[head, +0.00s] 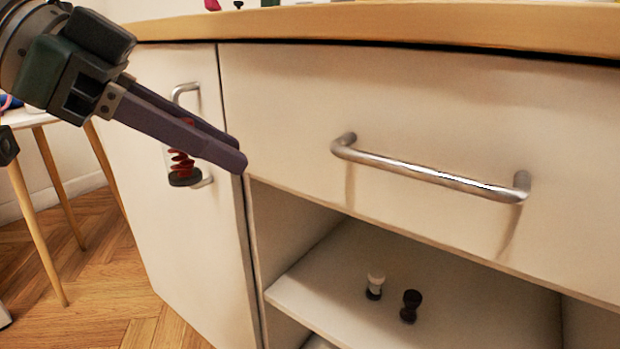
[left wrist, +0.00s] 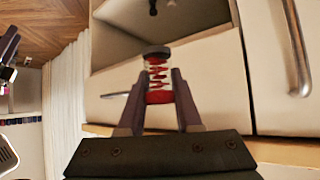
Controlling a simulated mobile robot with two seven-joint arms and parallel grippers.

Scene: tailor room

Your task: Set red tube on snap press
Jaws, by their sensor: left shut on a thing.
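The red tube (head: 182,165) is a clear cylinder with a red coil inside and a dark cap. My left gripper (head: 238,167) is shut on it and holds it in the air in front of the white cabinet, cap end down. In the left wrist view the tube (left wrist: 158,76) sits between the two fingers of the left gripper (left wrist: 156,88). A purple-grey finger part at the left edge of that view looks like my right gripper (left wrist: 9,45); its jaws are cut off. I cannot make out the snap press.
The wooden countertop (head: 400,25) runs above the gripper, with only the bases of small things showing on it. A drawer handle (head: 430,174) sticks out at right. An open shelf (head: 330,300) below holds a white-topped piece (head: 375,286) and a dark piece (head: 410,305).

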